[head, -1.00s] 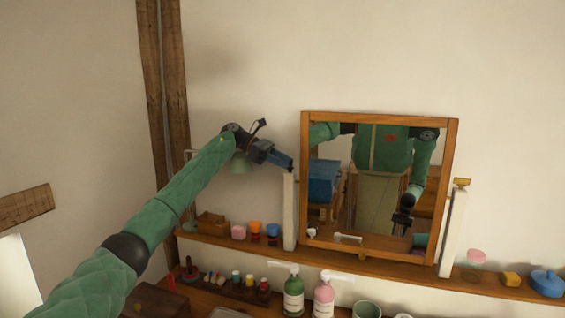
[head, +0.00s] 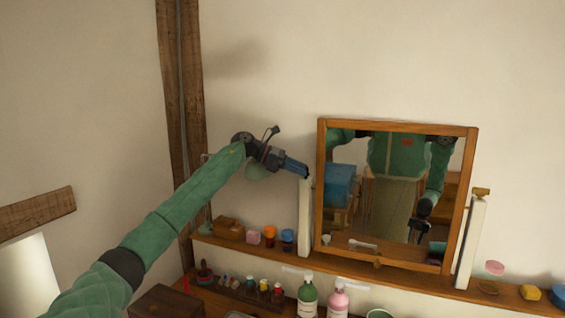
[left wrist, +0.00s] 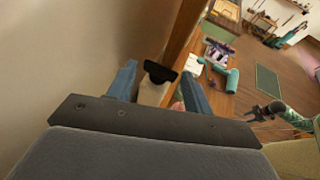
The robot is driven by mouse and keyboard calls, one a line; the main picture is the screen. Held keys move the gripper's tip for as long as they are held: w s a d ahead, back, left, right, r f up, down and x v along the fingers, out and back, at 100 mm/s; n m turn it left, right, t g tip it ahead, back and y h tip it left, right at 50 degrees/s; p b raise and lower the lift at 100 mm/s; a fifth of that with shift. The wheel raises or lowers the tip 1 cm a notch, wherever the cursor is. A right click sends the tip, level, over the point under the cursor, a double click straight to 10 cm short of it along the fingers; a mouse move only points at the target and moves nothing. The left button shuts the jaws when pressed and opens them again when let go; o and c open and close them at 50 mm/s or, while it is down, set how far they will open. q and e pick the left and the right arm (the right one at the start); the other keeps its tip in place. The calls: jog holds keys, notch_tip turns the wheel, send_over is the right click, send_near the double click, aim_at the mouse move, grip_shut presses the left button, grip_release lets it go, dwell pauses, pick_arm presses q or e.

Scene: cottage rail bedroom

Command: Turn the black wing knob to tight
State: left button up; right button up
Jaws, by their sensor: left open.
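The black wing knob (left wrist: 160,72) sits at the top of the pale left post (left wrist: 152,92) in the left wrist view. Its wing lies roughly crosswise between the two blue fingers of my left gripper (left wrist: 160,86). The fingers are apart, with a visible gap to the knob on each side. In the head view my left gripper (head: 303,173) is at the top of the left post (head: 305,218) and mostly hides the knob. My right gripper (left wrist: 262,112) shows small at the right of the left wrist view; its jaw opening is too small to tell.
A wood-framed mirror (head: 322,190) stands right of the left post. The right post (head: 472,245) carries a brass-coloured knob (head: 480,191). Pump bottles (head: 308,297) stand below. The wall above is clear.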

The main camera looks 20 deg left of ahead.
pick_arm(q)
jog(key=s+a+r+n+t+y+p, duration=0.3)
jog(key=s+n+t+y, duration=0.2)
jog(key=s+n+t, duration=0.2)
jog(key=shift+s+n+y+p, duration=0.25)
jog(key=shift+n+y+p, duration=0.1)
jog(key=shift+n, duration=0.15)
dwell(0.8)
jog(key=shift+c, duration=0.4)
